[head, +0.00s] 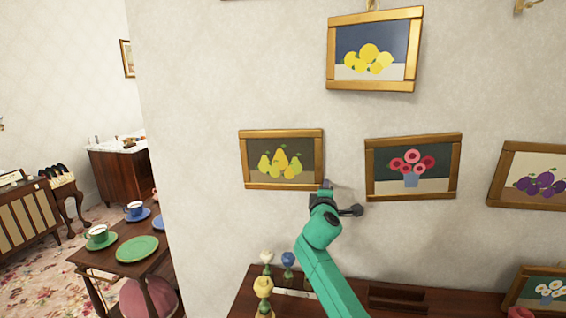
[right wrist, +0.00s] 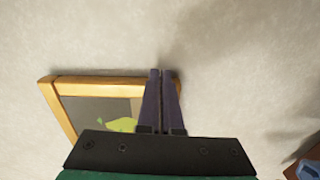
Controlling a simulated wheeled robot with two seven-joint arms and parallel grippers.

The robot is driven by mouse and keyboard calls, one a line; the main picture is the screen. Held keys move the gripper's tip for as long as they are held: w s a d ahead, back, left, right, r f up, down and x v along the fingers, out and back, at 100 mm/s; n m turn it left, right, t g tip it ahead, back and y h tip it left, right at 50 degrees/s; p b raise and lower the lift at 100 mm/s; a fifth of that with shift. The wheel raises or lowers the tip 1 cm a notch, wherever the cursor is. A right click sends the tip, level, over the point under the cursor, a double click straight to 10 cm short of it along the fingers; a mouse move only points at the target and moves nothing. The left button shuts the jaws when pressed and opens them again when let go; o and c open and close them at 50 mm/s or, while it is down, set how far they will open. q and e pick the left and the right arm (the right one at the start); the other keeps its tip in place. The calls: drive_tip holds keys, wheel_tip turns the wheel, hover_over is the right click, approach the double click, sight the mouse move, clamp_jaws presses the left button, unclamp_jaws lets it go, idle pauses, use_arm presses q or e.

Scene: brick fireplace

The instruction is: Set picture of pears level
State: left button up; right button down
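The picture of pears (head: 283,137) hangs on the pale wall in a gold wooden frame, with several yellow-green pears on a dark ground. In the head view it looks close to level; I cannot tell a slight tilt. My right gripper (head: 326,186) is at its lower right corner. In the right wrist view its dark fingers (right wrist: 161,73) are together and overlap one end of the gold frame (right wrist: 100,87). I cannot tell whether they touch it. Nothing shows held between them. Part of the picture is hidden behind the gripper body. My left gripper is out of view.
A lemon picture (head: 370,60) hangs above, tilted. A flower picture (head: 412,167) hangs close right of my gripper, and a plum picture (head: 538,180) farther right. Below, a wooden top (head: 240,303) holds small ornaments (head: 264,288) and a dark tray (head: 397,299). A table with dishes (head: 137,250) stands left.

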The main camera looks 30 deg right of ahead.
drive_tip(key=shift+w+a, duration=0.25)
drive_tip(key=shift+a, duration=0.1)
drive_tip(key=shift+d, duration=0.1)
idle(0.3)
drive_tip(key=shift+s+d+p, duration=0.3)
drive_tip(key=shift+s+d, duration=0.35)
drive_tip(key=shift+d, duration=0.05)
drive_tip(key=p+v, duration=0.2)
drive_tip(key=v, duration=0.6)
